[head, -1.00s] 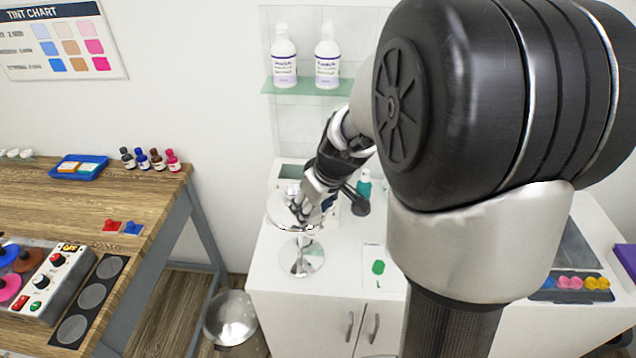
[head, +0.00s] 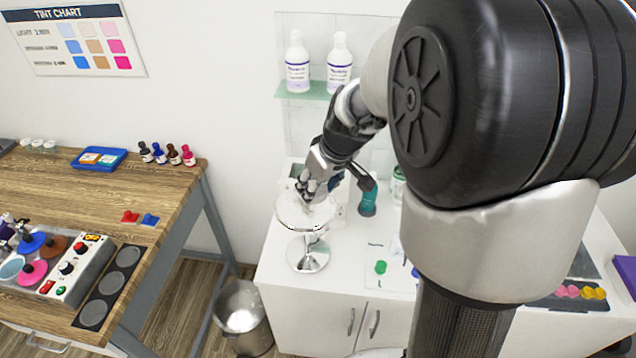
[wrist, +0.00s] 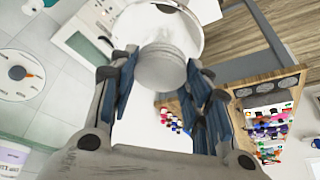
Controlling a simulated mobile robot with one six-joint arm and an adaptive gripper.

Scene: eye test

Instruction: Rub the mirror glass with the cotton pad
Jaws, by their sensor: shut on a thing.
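A round mirror (head: 290,218) stands on a round shiny base (head: 308,254) on the white cabinet; its rim also shows at the top of the wrist view (wrist: 212,12). My gripper (head: 318,190) is over the upper part of the mirror in the head view and covers some of the glass. In the wrist view, my gripper (wrist: 165,85) is shut on the pale round cotton pad (wrist: 162,68), which sits between the fingertips, in front of the mirror. Whether the pad touches the glass cannot be told.
A teal container (head: 368,202) stands just right of the mirror. A green piece (head: 380,267) lies on a sheet on the cabinet top (head: 345,250). Two white bottles (head: 297,65) stand on the glass shelf behind. A metal bin (head: 242,312) stands on the floor, left.

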